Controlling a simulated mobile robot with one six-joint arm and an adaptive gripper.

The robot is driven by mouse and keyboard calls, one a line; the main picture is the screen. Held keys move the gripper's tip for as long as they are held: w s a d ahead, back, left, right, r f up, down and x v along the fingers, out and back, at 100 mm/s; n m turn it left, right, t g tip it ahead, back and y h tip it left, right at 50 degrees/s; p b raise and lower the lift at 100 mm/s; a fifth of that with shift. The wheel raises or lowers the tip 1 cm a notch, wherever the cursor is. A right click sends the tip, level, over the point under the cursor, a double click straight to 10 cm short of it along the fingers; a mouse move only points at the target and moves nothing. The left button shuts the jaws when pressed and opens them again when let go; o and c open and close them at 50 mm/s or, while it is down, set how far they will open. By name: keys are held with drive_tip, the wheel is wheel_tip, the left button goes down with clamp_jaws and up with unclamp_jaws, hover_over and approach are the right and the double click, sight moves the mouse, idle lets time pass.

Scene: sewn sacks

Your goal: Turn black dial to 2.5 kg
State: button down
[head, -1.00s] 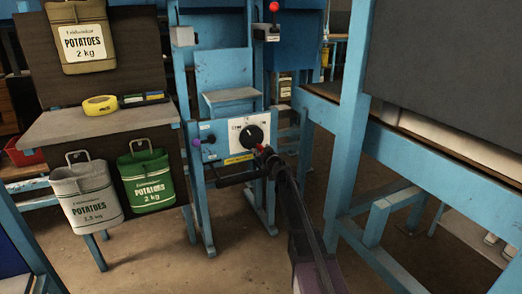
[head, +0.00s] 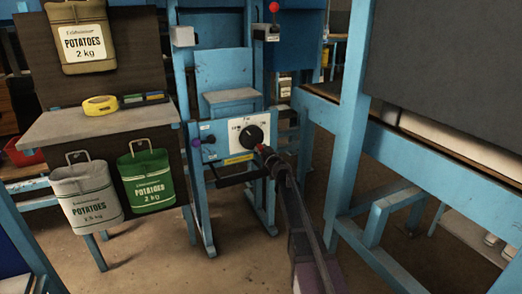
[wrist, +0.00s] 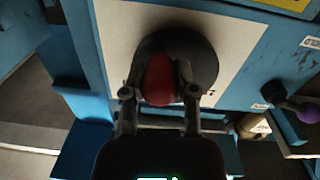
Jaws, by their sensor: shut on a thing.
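The black dial (head: 251,135) is on the white scale plate (head: 236,128) of the blue frame. The scale figures are too small to read surely, so I cannot tell its setting. My gripper (head: 261,149) is at the dial's lower right edge in the head view. In the wrist view, the dial (wrist: 200,50) fills the upper middle, with a red part (wrist: 160,80) on its front. My gripper (wrist: 160,92) has one finger on each side of this part and is shut on the dial.
A purple knob (head: 196,143) sits left of the plate, and a yellow label (head: 238,159) is below it. Potato sacks, one green (head: 146,180) and one grey (head: 86,195), hang at the left. A blue bench frame (head: 347,130) stands close on the right.

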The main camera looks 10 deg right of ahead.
drive_tip(key=shift+w+d+r+n+p, duration=0.1)
drive_tip(key=shift+d+r+n+p, duration=0.15)
drive_tip(key=shift+n, duration=0.85)
drive_tip(key=shift+w+d+r+n+p, duration=0.15)
drive_tip(key=shift+d+r+n, duration=0.15)
drive_tip(key=shift+n, duration=0.8)
drive_tip(key=shift+c, duration=2)
unclamp_jaws()
drive_tip(key=shift+s, duration=0.15)
drive_tip(key=v, duration=1.2)
